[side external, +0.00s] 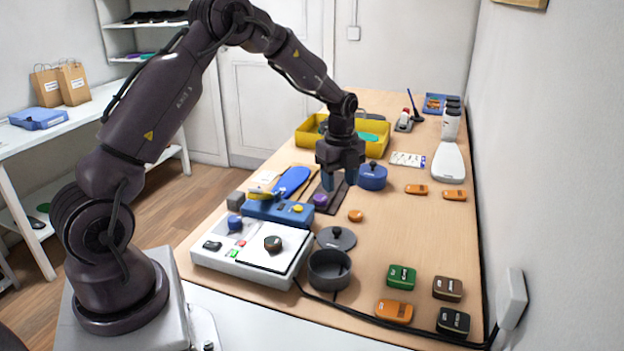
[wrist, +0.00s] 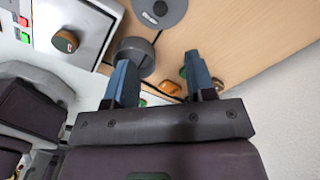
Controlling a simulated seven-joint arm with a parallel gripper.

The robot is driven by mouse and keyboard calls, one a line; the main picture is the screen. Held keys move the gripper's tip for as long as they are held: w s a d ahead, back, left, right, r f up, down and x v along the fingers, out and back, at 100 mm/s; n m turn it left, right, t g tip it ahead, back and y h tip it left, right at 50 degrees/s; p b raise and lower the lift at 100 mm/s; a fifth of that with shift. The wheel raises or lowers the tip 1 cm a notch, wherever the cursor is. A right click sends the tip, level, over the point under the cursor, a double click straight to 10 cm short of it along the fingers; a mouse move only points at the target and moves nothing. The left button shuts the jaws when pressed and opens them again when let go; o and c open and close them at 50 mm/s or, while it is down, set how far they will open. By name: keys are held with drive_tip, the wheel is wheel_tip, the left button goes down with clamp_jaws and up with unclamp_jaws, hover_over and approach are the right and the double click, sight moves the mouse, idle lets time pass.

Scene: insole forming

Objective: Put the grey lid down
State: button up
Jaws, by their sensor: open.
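The grey lid (side external: 337,238) lies flat on the wooden table, knob up, just behind the open grey pot (side external: 330,270). In the wrist view the lid (wrist: 168,10) is at the top edge, partly cut off, and the pot (wrist: 135,48) is below it, partly hidden by a finger. My gripper (side external: 340,184) is above the table, farther back than the lid and apart from it. Its blue fingers are spread with nothing between them; they also show in the wrist view (wrist: 161,72).
A white device (side external: 250,262) stands left of the pot. A blue lidded pot (side external: 372,177) is close right of my gripper, with a yellow tray (side external: 310,134) behind. Several small coloured blocks (side external: 401,277) sit at front right. The table right of the lid is clear.

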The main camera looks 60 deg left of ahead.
drive_tip(key=s+d+r+n+t, duration=0.1)
drive_tip(key=s+d+r+n, duration=0.35)
drive_tip(key=r, duration=0.35)
drive_tip(key=s+d+r+n+t, duration=0.1)
drive_tip(key=s+d+r+n, duration=0.25)
drive_tip(key=d+r, duration=0.35)
drive_tip(key=s+d+r+n+t, duration=0.1)
drive_tip(key=s+n, duration=0.3)
drive_tip(key=s, duration=0.4)
drive_tip(key=s+d+r+n+t, duration=0.2)
drive_tip(key=s+d+r+n, duration=0.1)
drive_tip(key=s, duration=0.5)
drive_tip(key=d+n, duration=0.1)
drive_tip(key=n, duration=0.1)
drive_tip(key=shift+d+r+n, duration=0.25)
drive_tip(key=shift+r+n, duration=0.05)
drive_tip(key=shift+r, duration=0.05)
